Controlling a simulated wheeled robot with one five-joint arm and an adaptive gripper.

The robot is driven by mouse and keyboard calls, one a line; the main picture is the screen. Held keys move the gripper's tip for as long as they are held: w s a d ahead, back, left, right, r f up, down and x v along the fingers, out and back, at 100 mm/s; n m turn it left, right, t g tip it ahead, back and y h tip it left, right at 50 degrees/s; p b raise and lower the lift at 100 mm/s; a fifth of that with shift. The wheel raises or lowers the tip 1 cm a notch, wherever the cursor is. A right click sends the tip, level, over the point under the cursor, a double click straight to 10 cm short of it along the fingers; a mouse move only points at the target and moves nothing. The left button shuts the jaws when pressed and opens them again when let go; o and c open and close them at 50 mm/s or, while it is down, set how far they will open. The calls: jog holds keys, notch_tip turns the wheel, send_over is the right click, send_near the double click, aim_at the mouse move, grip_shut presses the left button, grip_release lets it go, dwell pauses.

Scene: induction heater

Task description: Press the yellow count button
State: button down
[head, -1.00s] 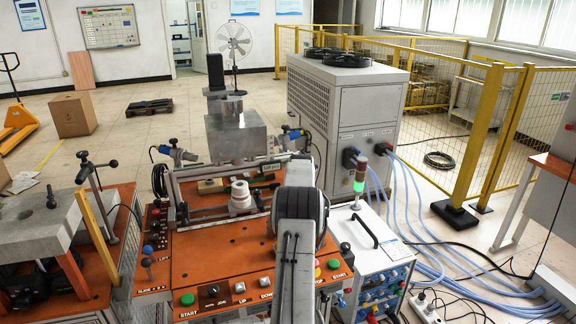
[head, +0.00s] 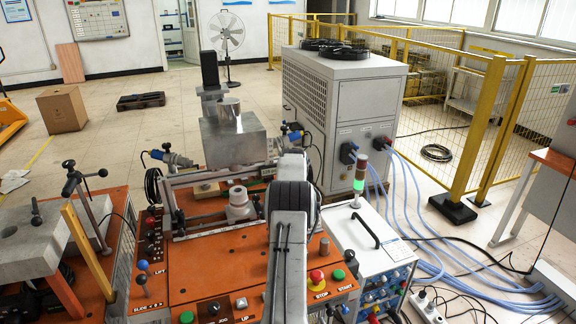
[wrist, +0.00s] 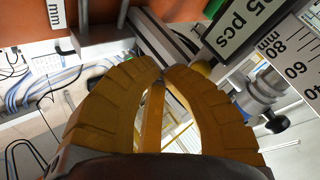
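In the wrist view, a small yellow rounded part (wrist: 203,68), which looks like the yellow count button, sits just below a plate (wrist: 236,34) marked "5 pcs". It is partly hidden by my right finger. My gripper (wrist: 162,73) has two yellow-brown ribbed fingers whose tips come together, with nothing seen between the tips. The tips are a little left of the yellow part in the picture; I cannot tell how far apart they are in depth. In the head view, my arm covers part of the orange heater panel (head: 195,285), and neither my gripper nor the count button shows.
A red stop button (head: 316,276) on a yellow ring and a green start button (head: 338,274) are on the orange panel. A white cabinet (head: 350,228) with a lit signal lamp (head: 359,182) stands to the right. Blue hoses (head: 435,270) lie on the floor there.

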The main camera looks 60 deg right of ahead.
jog(key=shift+w+r, duration=0.1)
jog(key=shift+w, duration=0.2)
jog(key=shift+d+r+p, duration=0.1)
jog(key=shift+d+p, duration=0.05)
jog(key=shift+p, duration=0.2)
dwell(1.2)
jog(key=shift+w+d+p, duration=0.55)
jog(key=shift+w+p, duration=0.15)
jog(key=shift+p, duration=0.4)
dwell(1.0)
jog(key=shift+s+a+b, duration=0.15)
jog(key=shift+s+b, duration=0.05)
jog(key=shift+b, duration=0.6)
jog(key=shift+s+a+b, duration=0.45)
jog(key=shift+s+b, duration=0.05)
jog(key=shift+b, duration=0.75)
dwell(0.3)
